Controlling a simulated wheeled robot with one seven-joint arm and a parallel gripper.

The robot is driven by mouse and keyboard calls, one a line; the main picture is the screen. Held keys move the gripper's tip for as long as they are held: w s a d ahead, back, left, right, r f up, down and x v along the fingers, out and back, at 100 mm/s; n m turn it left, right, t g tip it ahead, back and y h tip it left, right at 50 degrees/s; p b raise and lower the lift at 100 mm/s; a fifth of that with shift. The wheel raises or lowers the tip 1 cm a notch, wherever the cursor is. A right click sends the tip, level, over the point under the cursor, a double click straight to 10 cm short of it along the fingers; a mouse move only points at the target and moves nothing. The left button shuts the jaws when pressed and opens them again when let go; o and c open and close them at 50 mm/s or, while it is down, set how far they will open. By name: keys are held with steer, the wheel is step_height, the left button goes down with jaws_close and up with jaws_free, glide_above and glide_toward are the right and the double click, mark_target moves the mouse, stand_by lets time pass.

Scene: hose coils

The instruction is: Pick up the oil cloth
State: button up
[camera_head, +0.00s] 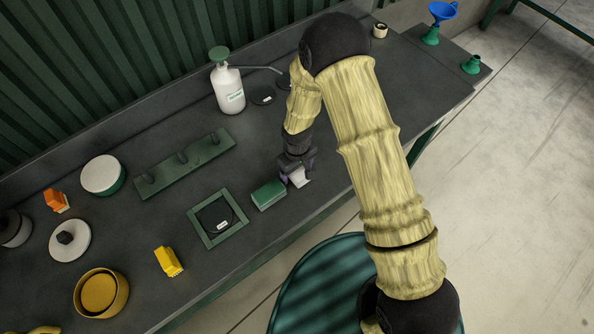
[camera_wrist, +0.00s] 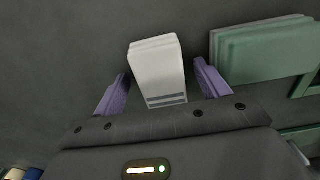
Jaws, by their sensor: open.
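A white folded cloth (camera_wrist: 157,66) with grey stripes along one end lies on the dark bench top; it looks like the oil cloth. In the head view it shows as a small white patch (camera_head: 300,178) by the bench's front edge, partly hidden by my gripper. My gripper (camera_wrist: 160,78) is open, with one purple finger on each side of the cloth. A gap shows between the cloth and each finger, so the jaws do not grip it. In the head view my gripper (camera_head: 293,176) points down at the cloth, and I cannot tell its exact height.
A green-topped block or folded stack (camera_head: 268,194) lies just left of the cloth, close to one finger. A green square frame (camera_head: 233,237), yellow clip-like piece (camera_head: 168,261), rack (camera_head: 185,165) and white pump bottle (camera_head: 229,90) stand farther off. A green round stool (camera_head: 318,285) is in front.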

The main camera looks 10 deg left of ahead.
steer(key=shift+c, duration=0.4)
steer(key=c, duration=1)
step_height(320, 180, up, 10)
steer(key=shift+b, duration=0.75)
steer(key=shift+o, duration=1)
steer(key=shift+c, duration=0.5)
